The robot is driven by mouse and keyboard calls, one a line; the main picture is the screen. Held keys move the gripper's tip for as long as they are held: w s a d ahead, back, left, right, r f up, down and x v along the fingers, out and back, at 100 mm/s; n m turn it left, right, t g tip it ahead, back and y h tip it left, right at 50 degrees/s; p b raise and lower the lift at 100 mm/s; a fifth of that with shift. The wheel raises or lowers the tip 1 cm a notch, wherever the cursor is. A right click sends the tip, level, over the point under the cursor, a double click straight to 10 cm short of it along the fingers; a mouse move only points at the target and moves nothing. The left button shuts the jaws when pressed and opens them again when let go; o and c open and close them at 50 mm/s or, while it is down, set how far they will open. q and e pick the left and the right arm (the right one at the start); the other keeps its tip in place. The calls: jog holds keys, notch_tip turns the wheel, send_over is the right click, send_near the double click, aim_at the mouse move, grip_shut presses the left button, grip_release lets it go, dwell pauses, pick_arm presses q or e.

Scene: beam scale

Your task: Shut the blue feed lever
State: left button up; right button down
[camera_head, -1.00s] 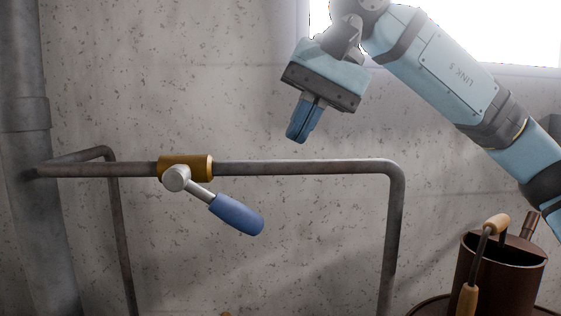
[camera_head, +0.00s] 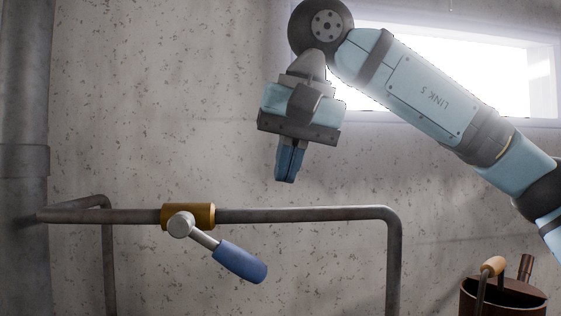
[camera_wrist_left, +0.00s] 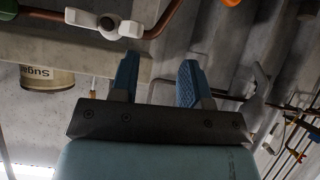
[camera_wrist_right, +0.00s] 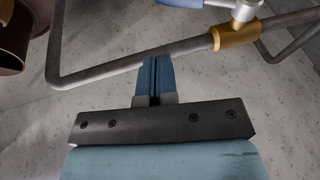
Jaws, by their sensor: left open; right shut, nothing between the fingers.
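The blue feed lever (camera_head: 240,261) slants down to the right from a silver hub (camera_head: 181,225) on a brass valve body (camera_head: 188,215). The valve sits on a horizontal grey pipe (camera_head: 300,214). My right gripper (camera_head: 286,180) is shut and empty, pointing down above the pipe, up and right of the lever and apart from it. In the right wrist view its fingers (camera_wrist_right: 155,60) point toward the pipe, and part of the lever (camera_wrist_right: 180,3) shows at the top edge. My left gripper (camera_wrist_left: 157,75) is open and empty in the left wrist view; the head view does not show it.
A brown watering can (camera_head: 500,293) with a wooden handle stands at the lower right. A thick vertical pipe (camera_head: 22,120) runs down the left side. A concrete wall is behind. The left wrist view shows a sugar tin (camera_wrist_left: 47,79) and a white fitting (camera_wrist_left: 106,24) on a copper pipe.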

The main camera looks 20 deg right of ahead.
aim_at(250, 254)
jog(key=x, duration=0.3)
jog(key=a+x, duration=0.1)
jog(key=x, duration=0.5)
jog(key=shift+s+a, duration=0.3)
jog(key=shift+a, duration=0.05)
jog(key=shift+a+f, duration=0.3)
jog(key=shift+a, duration=0.05)
pick_arm(q)
jog(key=shift+s+a+f, duration=0.1)
jog(key=shift+a+f, duration=0.05)
jog(key=shift+a, duration=0.15)
jog(key=shift+d, duration=0.1)
